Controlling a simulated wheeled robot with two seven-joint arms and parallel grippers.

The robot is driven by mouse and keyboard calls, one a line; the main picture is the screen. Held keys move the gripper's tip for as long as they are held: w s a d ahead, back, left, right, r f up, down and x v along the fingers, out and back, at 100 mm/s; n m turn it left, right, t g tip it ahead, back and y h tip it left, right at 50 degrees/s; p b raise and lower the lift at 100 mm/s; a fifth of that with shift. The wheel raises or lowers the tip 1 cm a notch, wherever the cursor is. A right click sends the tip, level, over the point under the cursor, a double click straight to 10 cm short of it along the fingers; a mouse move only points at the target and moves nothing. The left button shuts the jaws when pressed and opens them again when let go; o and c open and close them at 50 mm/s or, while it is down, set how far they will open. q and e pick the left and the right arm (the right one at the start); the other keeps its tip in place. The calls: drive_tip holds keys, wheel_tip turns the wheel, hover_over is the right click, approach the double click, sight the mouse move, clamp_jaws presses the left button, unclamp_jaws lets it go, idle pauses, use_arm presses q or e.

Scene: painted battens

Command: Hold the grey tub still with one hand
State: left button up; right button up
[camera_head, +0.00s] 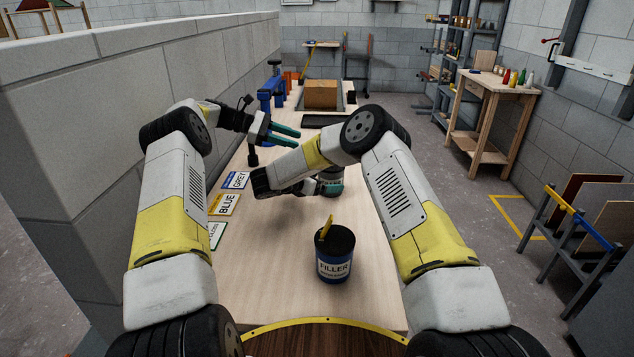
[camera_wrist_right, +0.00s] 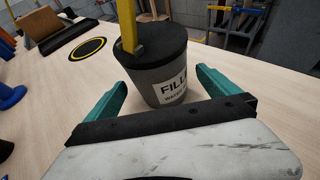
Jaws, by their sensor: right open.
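The grey tub (camera_wrist_right: 162,80) has a black top and a FILLER label and stands upright on the bench. A yellow stick (camera_wrist_right: 127,28) rises at its left rim. My right gripper (camera_wrist_right: 162,84) is open, with a teal finger on either side of the tub's lower body; gaps show, so it does not grip. In the head view the grey tub (camera_head: 330,173) is mostly hidden behind my right arm and gripper (camera_head: 320,187). My left gripper (camera_head: 298,138) is open and empty above the bench, farther back and left of the tub.
A blue FILLER tub (camera_head: 333,265) with a yellow stick stands nearer on the bench. Cards reading GREY (camera_head: 236,180) and BLUE (camera_head: 224,205) lie along the left edge by the wall. A blue vise (camera_head: 268,98) and cardboard box (camera_head: 322,95) are at the far end.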

drive_tip(key=shift+x, duration=2.05)
drive_tip(key=shift+c, duration=0.4)
drive_tip(key=c, duration=1.8)
use_arm(q)
drive_tip(key=c, duration=0.5)
use_arm(e)
drive_tip(key=shift+c, duration=0.3)
use_arm(q)
drive_tip(key=shift+d+r+m+y, duration=0.25)
drive_tip(key=shift+m+y, duration=0.05)
drive_tip(key=shift+m, duration=0.1)
clamp_jaws()
drive_tip(key=s+d+r+m+t+y, duration=0.1)
drive_tip(key=s+r+m+t+y, duration=0.2)
drive_tip(key=r+m+y, duration=0.5)
drive_tip(key=s+m+y, duration=0.1)
drive_tip(key=m, duration=0.5)
drive_tip(key=shift+r+m+t, duration=0.2)
drive_tip(key=shift+m+t, duration=0.1)
drive_tip(key=shift+m, duration=0.1)
drive_tip(key=shift+d, duration=0.1)
